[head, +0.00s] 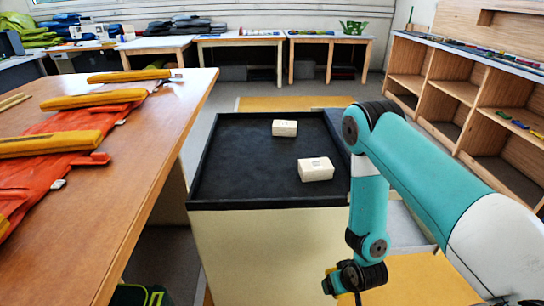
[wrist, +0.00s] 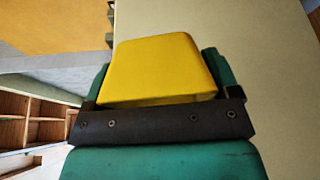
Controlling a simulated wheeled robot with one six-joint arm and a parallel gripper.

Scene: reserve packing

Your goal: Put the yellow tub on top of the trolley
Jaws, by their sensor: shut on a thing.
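The yellow tub (wrist: 160,68) fills the middle of the wrist view. My gripper (wrist: 158,80) is shut on it, with a green finger at either side. The trolley (head: 268,250) has a cream front and a black, rimmed top. Its cream panel also shows beside the tub in the wrist view (wrist: 265,60). The gripper is lower than the trolley top in the head view.
Two cream boxes stand on the trolley top, one further back (head: 285,128) and one right of centre (head: 316,170). Its left and front parts are clear. A wooden table (head: 165,140) with orange and yellow items stands close on the left. Open shelves (head: 455,90) stand at right.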

